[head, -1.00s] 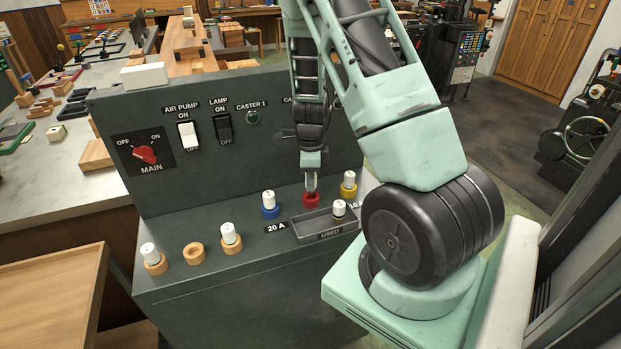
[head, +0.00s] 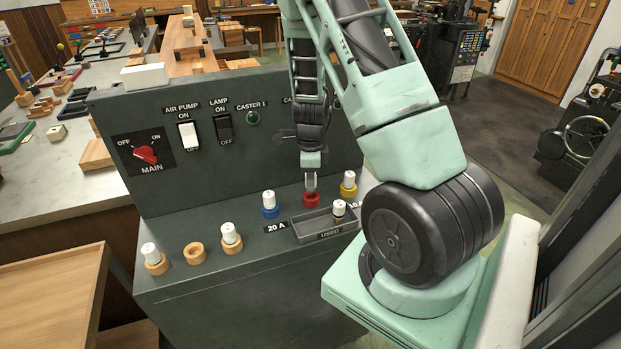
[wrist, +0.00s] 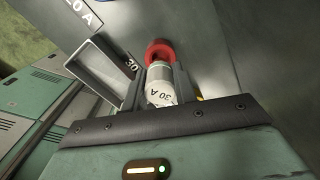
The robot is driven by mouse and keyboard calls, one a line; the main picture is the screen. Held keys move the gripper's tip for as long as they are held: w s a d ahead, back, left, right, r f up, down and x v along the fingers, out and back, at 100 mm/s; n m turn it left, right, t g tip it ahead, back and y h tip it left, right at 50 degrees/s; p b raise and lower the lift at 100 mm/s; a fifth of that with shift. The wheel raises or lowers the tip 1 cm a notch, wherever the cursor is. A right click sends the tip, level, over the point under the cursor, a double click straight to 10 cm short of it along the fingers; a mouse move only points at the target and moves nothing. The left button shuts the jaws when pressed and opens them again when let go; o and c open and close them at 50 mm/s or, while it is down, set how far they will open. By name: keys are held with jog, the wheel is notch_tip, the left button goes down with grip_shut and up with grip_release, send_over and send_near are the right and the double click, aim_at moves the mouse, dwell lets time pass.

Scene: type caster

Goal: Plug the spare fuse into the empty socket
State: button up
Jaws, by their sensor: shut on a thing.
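In the head view my gripper (head: 311,182) is right above the red holder (head: 311,200), and the fuse between the fingers is barely visible. The empty socket (head: 194,253) is a wooden ring at the front left of the panel's ledge. A white fuse in a wooden ring stands on each side of it, at left (head: 149,251) and right (head: 230,234).
A blue-ringed fuse (head: 270,205) and a yellow-ringed fuse (head: 348,184) flank the red holder. The upright panel (head: 270,155) with switches and a red MAIN knob (head: 146,154) stands behind.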

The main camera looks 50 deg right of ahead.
jog(key=shift+f+b, duration=1.05)
jog(key=shift+f, duration=0.55)
dwell(0.4)
jog(key=o, duration=1)
notch_tip(320, 180, up, 17)
jog(key=shift+r, duration=0.2)
